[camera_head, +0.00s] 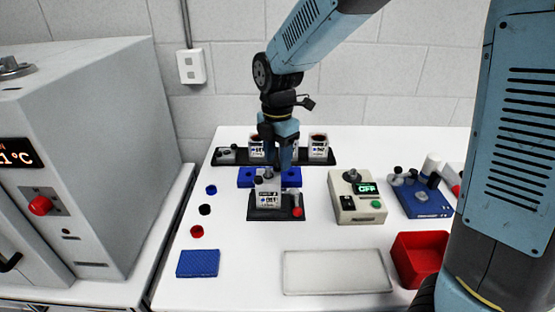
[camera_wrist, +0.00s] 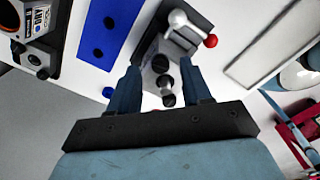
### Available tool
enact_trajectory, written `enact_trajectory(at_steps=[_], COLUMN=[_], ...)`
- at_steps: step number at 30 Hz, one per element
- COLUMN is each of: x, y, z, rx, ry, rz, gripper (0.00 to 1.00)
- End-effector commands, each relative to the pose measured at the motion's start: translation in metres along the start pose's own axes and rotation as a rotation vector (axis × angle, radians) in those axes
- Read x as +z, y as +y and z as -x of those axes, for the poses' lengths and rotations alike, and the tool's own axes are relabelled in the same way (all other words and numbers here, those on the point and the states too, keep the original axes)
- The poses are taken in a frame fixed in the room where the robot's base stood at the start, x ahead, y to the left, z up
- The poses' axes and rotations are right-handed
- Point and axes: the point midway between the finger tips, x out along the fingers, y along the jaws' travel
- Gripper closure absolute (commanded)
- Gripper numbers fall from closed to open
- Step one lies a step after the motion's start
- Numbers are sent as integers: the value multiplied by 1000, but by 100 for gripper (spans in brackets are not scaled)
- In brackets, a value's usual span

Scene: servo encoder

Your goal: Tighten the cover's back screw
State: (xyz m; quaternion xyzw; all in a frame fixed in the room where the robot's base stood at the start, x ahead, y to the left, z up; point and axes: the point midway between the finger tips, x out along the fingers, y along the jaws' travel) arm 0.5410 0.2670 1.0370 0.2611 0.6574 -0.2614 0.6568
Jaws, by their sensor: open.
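The servo unit (camera_head: 268,198) is a pale block with a printed label, seated in a black fixture (camera_head: 277,214) with a lever and a red knob at its right. In the wrist view, several dark round screw-like heads (camera_wrist: 162,82) show in a row over the pale unit, between my fingers. I cannot tell which is the cover's back screw. My gripper (camera_head: 280,165) points down just above the unit and is open. In the wrist view its two fingers (camera_wrist: 160,76) stand apart on either side of the dark heads, with no visible grip on them. The fingers partly hide the unit in the head view.
A blue block (camera_head: 247,177) with holes lies right behind the fixture. Behind it is a black rack (camera_head: 235,160) with labelled units. A beige OFF-display box (camera_head: 355,200) and blue device (camera_head: 425,200) stand right. A pale tray (camera_head: 335,272) and red bin (camera_head: 405,250) lie in front.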

Motion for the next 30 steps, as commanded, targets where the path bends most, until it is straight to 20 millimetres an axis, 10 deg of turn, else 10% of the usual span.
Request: enact_trajectory(at_steps=[14, 30], x=[0, 0], y=[0, 0], z=[-14, -14], rx=[0, 1], ry=[0, 0], rz=[0, 0], gripper=[52, 100])
